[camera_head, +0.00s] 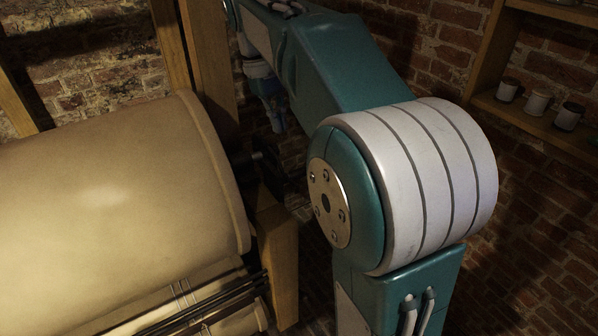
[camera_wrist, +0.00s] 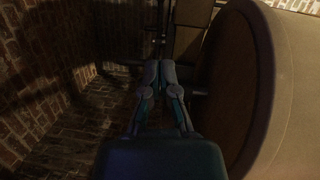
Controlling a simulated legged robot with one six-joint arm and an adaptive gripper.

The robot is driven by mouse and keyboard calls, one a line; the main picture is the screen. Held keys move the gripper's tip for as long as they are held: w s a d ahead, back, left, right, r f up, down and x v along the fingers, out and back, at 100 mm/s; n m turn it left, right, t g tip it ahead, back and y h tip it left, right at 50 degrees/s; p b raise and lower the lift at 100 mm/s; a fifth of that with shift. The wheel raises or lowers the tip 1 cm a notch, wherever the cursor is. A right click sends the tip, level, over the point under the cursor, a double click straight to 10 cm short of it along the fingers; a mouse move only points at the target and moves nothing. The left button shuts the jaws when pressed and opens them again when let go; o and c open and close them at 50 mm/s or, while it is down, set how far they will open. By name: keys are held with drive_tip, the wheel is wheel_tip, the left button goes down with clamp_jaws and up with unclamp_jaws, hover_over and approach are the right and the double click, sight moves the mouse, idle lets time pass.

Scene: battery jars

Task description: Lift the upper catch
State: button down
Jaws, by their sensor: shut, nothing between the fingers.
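My gripper (camera_wrist: 159,70) is shut and empty in the wrist view, with its fingertips close together. It also shows small in the head view (camera_head: 276,122), pointing down beyond my arm, to the right of the drum's end. In the wrist view a dark upright rod with small fittings (camera_wrist: 160,28) stands in line just beyond the fingertips. I cannot tell whether this is the upper catch, or whether the fingers touch it. The catch cannot be made out for certain in either view.
A large tan drum (camera_head: 110,190) fills the left of the head view and the right of the wrist view (camera_wrist: 300,110). A wooden post (camera_head: 283,262) stands at its end. Brick walls surround the place. Shelves with small jars (camera_head: 538,102) are at the right.

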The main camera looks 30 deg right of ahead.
hover_over(296, 184)
drive_tip(key=w+a, duration=0.1)
drive_tip(key=w, duration=0.1)
drive_tip(key=w+a+x, duration=0.1)
drive_tip(key=x, duration=0.6)
drive_tip(key=s+f, duration=0.1)
drive_tip(key=s+d+f, duration=0.1)
drive_tip(key=s, duration=0.1)
drive_tip(key=shift+s+f, duration=0.15)
drive_tip(key=shift+f, duration=0.2)
drive_tip(key=shift+a, duration=0.15)
drive_tip(key=shift+s+f+t, duration=0.25)
drive_tip(key=shift+f+t, duration=0.05)
drive_tip(key=shift+t, duration=0.2)
drive_tip(key=shift+s+f+t, duration=0.4)
drive_tip(key=shift+f+t, duration=0.1)
drive_tip(key=shift+t, duration=0.3)
drive_tip(key=f+t, duration=0.1)
drive_tip(key=s+f+t, duration=0.1)
drive_tip(key=t, duration=0.1)
drive_tip(key=shift+f, duration=0.1)
drive_tip(key=shift+s+f, duration=0.15)
drive_tip(key=shift+f, duration=1)
